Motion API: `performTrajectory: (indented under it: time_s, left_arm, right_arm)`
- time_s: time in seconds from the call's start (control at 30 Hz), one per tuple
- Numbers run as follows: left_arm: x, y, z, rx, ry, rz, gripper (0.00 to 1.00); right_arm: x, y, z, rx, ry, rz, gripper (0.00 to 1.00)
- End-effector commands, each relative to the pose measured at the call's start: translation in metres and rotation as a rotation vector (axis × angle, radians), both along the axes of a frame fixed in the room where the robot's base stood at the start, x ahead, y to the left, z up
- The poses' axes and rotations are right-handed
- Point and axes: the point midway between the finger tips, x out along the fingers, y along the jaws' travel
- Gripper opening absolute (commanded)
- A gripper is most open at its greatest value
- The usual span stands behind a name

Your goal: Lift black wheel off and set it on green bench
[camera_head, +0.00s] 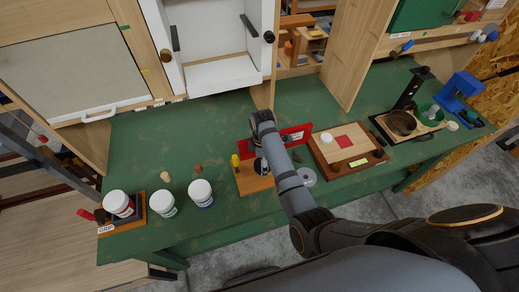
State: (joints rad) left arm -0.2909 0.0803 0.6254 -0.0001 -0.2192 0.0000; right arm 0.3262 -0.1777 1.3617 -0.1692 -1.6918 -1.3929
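The green bench (232,222) runs across the view. My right arm comes in from the right and reaches over a small wooden board (254,184) with a yellow-topped peg and a red panel (296,136) beside it. The arm's wrist and forearm cover much of this spot. A small dark shape shows beside the forearm over the board; I cannot tell whether it is my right gripper or the black wheel. A grey ring-like disc (307,177) lies just right of the forearm. I cannot clearly make out the black wheel. My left gripper is not in view.
White tubs (201,192) stand at the left, one in a holder (130,222). A wooden tray (347,150) with a red square is right of the arm. A dark round dish (401,123) and a blue device (459,92) are further right. Bare bench lies front centre.

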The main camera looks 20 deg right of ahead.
Motion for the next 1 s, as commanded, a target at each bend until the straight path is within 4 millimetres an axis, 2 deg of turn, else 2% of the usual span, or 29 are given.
performTrajectory:
  time_s: [0.17, 0.33, 0.53, 0.8, 1.0]
  left_arm:
    - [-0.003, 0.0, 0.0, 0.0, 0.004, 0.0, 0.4]
    - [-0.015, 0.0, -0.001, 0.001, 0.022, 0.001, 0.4]
    - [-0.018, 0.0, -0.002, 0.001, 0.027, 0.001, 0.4]
    - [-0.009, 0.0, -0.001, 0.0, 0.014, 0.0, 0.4]
    - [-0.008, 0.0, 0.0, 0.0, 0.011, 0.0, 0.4]
  right_arm:
    - [-0.004, -0.001, -0.006, 0.0, -0.001, 0.001, 0.9]
    - [-0.003, -0.001, -0.006, 0.0, -0.001, 0.001, 0.9]
    - [-0.003, -0.001, -0.006, 0.0, -0.001, 0.001, 0.62]
    - [-0.003, -0.001, -0.005, 0.0, -0.002, 0.001, 0.27]
    - [-0.003, 0.0, 0.002, 0.0, -0.003, 0.001, 0.27]
